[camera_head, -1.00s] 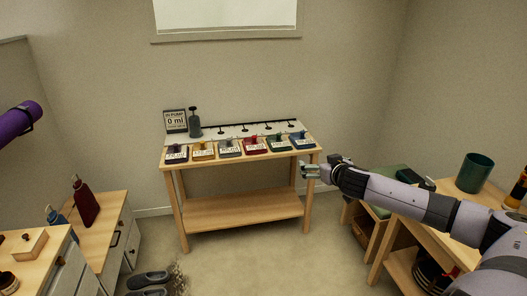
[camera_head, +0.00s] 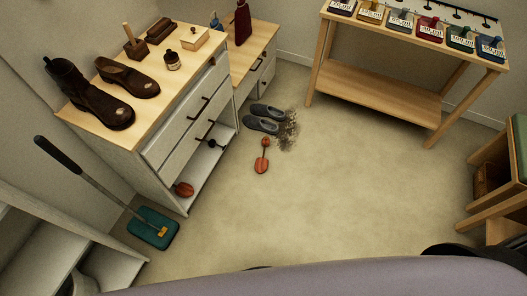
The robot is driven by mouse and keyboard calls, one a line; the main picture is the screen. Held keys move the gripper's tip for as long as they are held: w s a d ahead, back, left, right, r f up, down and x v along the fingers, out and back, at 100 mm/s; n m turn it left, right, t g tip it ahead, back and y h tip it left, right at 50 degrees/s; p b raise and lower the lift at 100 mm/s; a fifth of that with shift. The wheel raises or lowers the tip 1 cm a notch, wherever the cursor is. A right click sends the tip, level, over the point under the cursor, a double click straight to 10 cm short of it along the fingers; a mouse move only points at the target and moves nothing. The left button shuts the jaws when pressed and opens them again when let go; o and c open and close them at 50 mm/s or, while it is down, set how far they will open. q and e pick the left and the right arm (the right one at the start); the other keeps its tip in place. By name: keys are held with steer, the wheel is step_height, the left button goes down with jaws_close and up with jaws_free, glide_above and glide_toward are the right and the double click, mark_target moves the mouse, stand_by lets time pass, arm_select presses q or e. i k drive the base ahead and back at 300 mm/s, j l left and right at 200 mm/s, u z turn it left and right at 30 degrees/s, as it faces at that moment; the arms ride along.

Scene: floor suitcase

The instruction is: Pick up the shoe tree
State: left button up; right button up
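A reddish-brown shoe tree (camera_head: 262,158) lies on the carpet in front of the cabinet, beside a pair of grey slippers (camera_head: 266,118). A second similar reddish piece (camera_head: 184,189) sits on the open lower shelf of the cabinet, near a small dark knob; I cannot tell if these belong together. Neither of my grippers shows in the head view. A large mauve part of me fills the bottom edge and hides the floor there.
A wooden-topped cabinet (camera_head: 150,57) with boots, a shoe and brushes stands left. A teal long-handled dustpan (camera_head: 154,228) lies on the floor by it. Dirt (camera_head: 287,130) is scattered near the slippers. A wooden table (camera_head: 385,92) stands at back right. The middle floor is clear.

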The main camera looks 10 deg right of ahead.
mark_target(261, 164)
steer(key=i+l+u, duration=0.25)
steer(key=u, duration=0.2)
steer(key=i+l+u, duration=0.15)
steer(key=l+u, duration=0.35)
